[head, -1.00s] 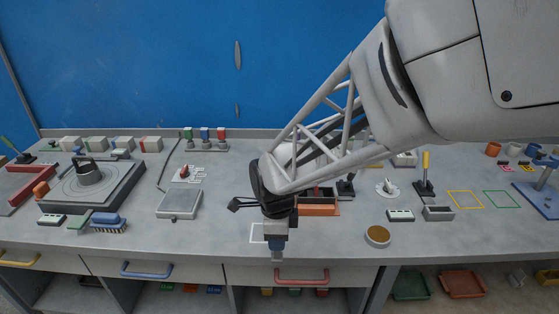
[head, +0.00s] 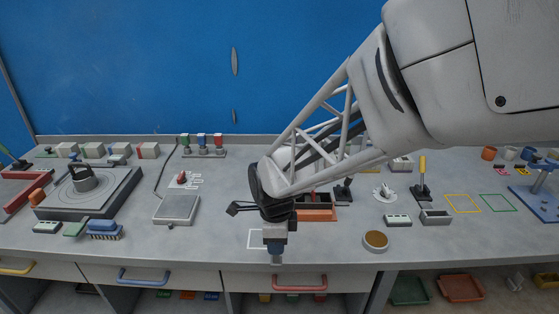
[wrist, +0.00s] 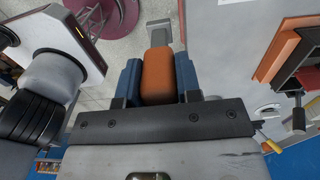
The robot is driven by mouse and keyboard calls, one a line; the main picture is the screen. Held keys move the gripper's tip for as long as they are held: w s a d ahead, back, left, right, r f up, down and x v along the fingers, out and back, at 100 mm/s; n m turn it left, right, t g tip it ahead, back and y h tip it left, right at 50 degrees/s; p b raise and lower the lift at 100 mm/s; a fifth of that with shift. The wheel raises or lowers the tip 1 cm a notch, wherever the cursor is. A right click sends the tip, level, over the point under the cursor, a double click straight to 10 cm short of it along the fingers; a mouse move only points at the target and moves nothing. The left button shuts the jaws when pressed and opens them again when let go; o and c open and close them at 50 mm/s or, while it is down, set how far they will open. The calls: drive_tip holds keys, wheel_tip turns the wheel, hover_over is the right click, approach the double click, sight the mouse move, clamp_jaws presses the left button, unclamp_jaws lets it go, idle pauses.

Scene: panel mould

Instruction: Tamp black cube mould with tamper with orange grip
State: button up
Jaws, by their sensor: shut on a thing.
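My gripper (head: 275,246) hangs over the front part of the bench, pointing down. In the wrist view its blue fingers (wrist: 131,79) are shut on the orange grip (wrist: 158,74) of the tamper. The tamper's grey end (wrist: 163,32) shows beyond the grip. In the head view only a small grey tip shows below the fingers, close to the bench's front edge; I cannot tell its height. A small dark-grey open box (head: 435,217) stands at the right and may be the black cube mould; I cannot be sure.
An orange-sided mould (head: 316,214) with dark compartments stands just right of my gripper, partly behind my arm. A round tan-topped dish (head: 375,240) and a yellow-handled tool (head: 422,172) are farther right.

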drive_tip(key=w+d+r, duration=0.3)
drive_tip(key=w+d, duration=0.2)
drive_tip(key=w, duration=0.3)
drive_tip(key=w+d+r, duration=0.3)
drive_tip(key=w+d, duration=0.2)
drive_tip(key=w, duration=0.4)
drive_tip(key=w+d+r, duration=0.3)
drive_tip(key=w+d, duration=0.1)
drive_tip(key=w, duration=0.4)
drive_tip(key=shift+w+d+r, duration=0.2)
drive_tip(key=shift+w+d, duration=0.2)
drive_tip(key=shift+f, duration=0.2)
wheel_tip(320, 180, down, 7)
drive_tip(key=shift+r, duration=0.2)
drive_tip(key=shift+f, duration=0.15)
drive_tip(key=shift+f, duration=1.7)
drive_tip(key=shift+r, duration=0.1)
